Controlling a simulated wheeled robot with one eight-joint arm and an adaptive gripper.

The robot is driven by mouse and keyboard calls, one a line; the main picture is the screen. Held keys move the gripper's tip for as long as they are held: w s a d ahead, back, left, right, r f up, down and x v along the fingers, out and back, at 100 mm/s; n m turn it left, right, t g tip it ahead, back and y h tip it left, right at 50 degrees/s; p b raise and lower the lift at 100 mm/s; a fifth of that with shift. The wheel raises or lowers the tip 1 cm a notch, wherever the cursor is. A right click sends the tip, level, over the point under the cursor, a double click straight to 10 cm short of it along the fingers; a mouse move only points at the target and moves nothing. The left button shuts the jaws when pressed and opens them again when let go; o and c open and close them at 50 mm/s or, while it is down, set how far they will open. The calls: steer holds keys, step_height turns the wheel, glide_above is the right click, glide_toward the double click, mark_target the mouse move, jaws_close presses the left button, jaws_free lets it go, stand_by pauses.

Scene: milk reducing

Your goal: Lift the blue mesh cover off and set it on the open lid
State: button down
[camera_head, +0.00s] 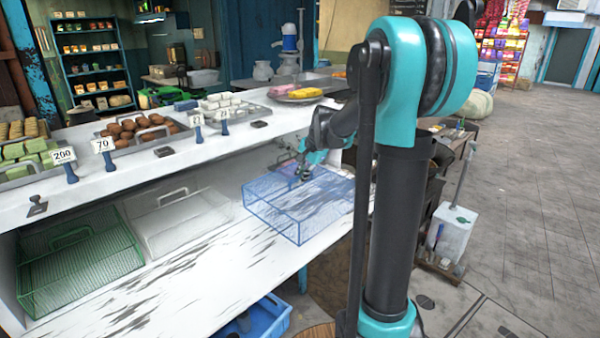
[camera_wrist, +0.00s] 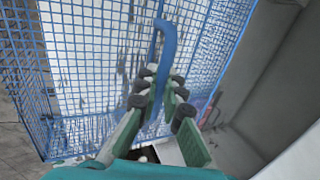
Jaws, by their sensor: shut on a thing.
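The blue mesh cover (camera_head: 272,217) is a box of wire mesh at the right end of the white lower shelf. My gripper (camera_head: 303,172) is at its top in the head view. In the wrist view my gripper (camera_wrist: 158,92) has its fingers closed around the blue handle of the mesh cover (camera_wrist: 85,70). I cannot tell whether the cover rests on the shelf or is raised. The open lid cannot be made out for certain in either view.
A green mesh cover (camera_head: 80,262) and a white mesh cover (camera_head: 180,220) stand left on the lower shelf (camera_head: 215,290). The upper counter (camera_head: 120,178) with trays of sweets overhangs them. A blue crate (camera_head: 255,322) is below. The shelf front is clear.

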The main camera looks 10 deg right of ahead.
mark_target(304, 187)
steer(key=shift+f, duration=3.5)
steer(key=c, duration=1.6)
jaws_free()
steer(key=shift+r, duration=0.1)
steer(key=v, duration=1.1)
steer(key=shift+s+d, duration=0.1)
steer(key=shift+s, duration=0.1)
steer(key=shift+s+r, duration=0.15)
steer(key=shift+r, duration=0.05)
steer(key=s+f+n+h, duration=0.1)
steer(key=s+f+n, duration=0.2)
steer(key=s+f, duration=0.2)
steer(key=s+d+f+n+h, duration=0.1)
steer(key=s+f+n, duration=0.3)
steer(key=s, duration=0.8)
steer(key=s+f+n, duration=0.3)
steer(key=s+f, duration=0.5)
steer(key=s, duration=0.1)
steer(key=shift+s+d+n+h, duration=0.15)
steer(key=shift+n+h, duration=0.25)
